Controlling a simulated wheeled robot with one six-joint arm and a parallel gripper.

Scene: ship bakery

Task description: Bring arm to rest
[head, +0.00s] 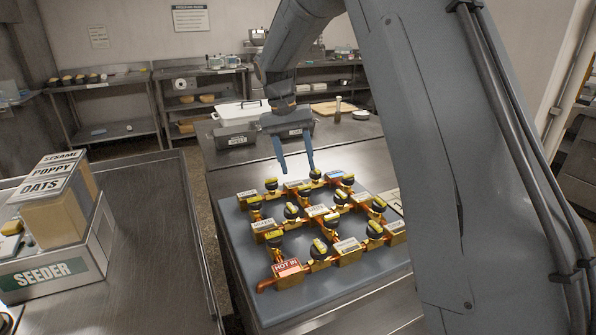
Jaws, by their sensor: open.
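My gripper (297,168) is open and hangs from my arm with its two thin blue-grey fingers pointing down. Nothing shows between the fingers. It is above the far edge of a grey board (243,262) that carries a brass valve manifold (318,262). The manifold has several black-and-yellow round knobs and small labels, one of them a red "HOT IN" label (287,267). The fingertips look apart from the nearest knobs, but their exact height is hard to tell. My upper arm hides the right part of the bench.
A box marked "SEEDER" (52,267) stands on the left counter, with cartons labelled sesame, poppy and oats (62,195). Behind the gripper are a white lidded tray (240,112), a cutting board (336,108) and a bottle (338,108). Metal shelves line the back wall.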

